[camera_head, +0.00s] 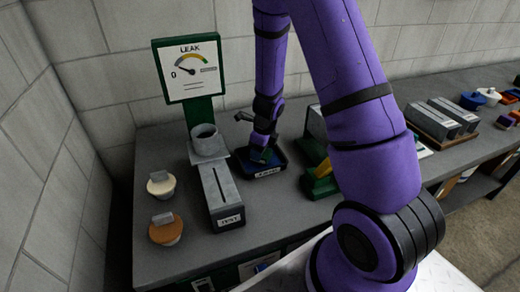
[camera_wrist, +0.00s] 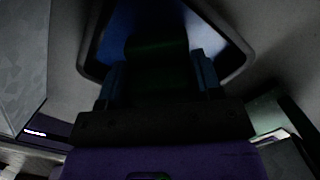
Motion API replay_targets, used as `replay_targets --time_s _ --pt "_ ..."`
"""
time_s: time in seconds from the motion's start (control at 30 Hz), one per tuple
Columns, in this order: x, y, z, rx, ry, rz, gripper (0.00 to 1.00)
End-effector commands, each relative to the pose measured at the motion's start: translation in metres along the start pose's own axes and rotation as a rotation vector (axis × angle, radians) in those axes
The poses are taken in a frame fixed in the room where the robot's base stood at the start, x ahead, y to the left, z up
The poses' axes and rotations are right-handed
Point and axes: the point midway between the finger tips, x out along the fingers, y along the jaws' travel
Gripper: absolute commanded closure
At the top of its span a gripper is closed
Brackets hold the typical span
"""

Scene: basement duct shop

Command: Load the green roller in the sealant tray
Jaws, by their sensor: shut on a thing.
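The green roller (camera_wrist: 156,58) is between the two fingers of my gripper (camera_wrist: 160,75) in the wrist view, dark in shadow. My gripper (camera_head: 262,154) is shut on it and points down into the sealant tray (camera_head: 281,161), a dark blue tray with a label on its front. In the wrist view the tray (camera_wrist: 246,60) shows a blue inside and a dark rim around the roller. In the head view the roller is a small patch of green at my fingertips. I cannot tell whether it touches the tray's bottom.
A grey slotted box (camera_head: 222,195) and a grey duct piece (camera_head: 205,142) stand left of the tray. A green and yellow object (camera_head: 319,180) is close on the right. A LEAK gauge (camera_head: 190,70) stands behind. Two lidded cups (camera_head: 165,229) are at the left.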

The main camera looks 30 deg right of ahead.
Motion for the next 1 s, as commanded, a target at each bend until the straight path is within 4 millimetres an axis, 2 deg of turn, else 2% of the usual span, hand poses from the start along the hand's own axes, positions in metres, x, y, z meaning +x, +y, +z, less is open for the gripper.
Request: replay_targets --time_s 1.0 --pt "0.0071 -0.0004 -0.0012 0.001 0.000 0.000 0.59"
